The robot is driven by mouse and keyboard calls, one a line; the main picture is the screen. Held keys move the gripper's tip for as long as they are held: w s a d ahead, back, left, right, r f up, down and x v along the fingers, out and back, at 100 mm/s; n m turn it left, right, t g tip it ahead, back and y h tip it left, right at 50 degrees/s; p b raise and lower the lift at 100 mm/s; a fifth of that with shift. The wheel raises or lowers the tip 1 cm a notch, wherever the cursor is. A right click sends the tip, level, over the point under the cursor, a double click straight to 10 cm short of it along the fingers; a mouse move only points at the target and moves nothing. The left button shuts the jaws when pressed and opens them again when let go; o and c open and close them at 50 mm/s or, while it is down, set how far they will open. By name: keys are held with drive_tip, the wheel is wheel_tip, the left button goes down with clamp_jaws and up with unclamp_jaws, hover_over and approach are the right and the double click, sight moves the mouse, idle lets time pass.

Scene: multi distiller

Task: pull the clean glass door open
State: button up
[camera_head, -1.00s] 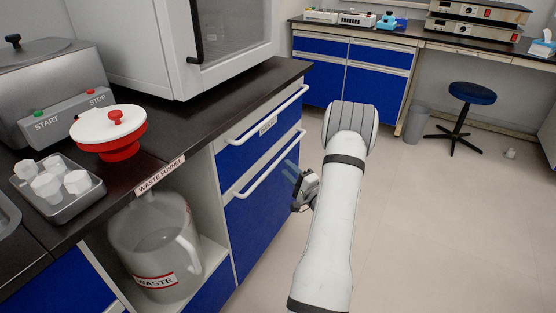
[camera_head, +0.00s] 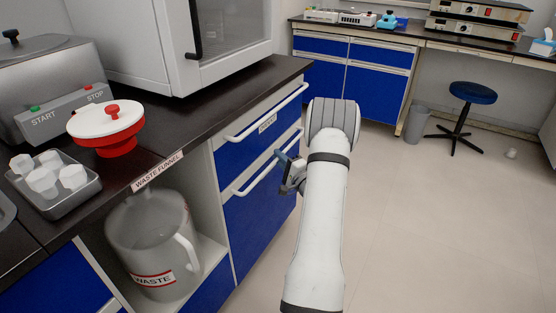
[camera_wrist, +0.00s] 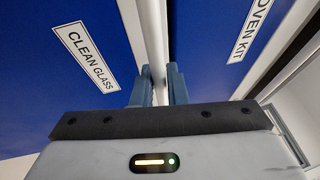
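The clean glass door is the lower blue front (camera_head: 258,222) below the bench. The wrist view shows its CLEAN GLASS label (camera_wrist: 86,58) on the left blue panel. Its long white bar handle (camera_head: 250,184) runs along its top edge. My gripper (camera_head: 282,160) is at this handle in the head view. In the wrist view my two fingers (camera_wrist: 160,80) are apart, one on each side of a pale bar (camera_wrist: 157,40). I cannot tell whether they touch it. Part of the handle and door is hidden behind my gripper.
A blue drawer (camera_head: 262,128) with its own white handle is just above; the wrist view shows an OVEN KIT label (camera_wrist: 256,28). An open shelf with a waste jug (camera_head: 150,240) is at left. The floor (camera_head: 430,220) on the right is clear up to a stool (camera_head: 472,95).

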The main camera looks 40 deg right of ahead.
clamp_jaws()
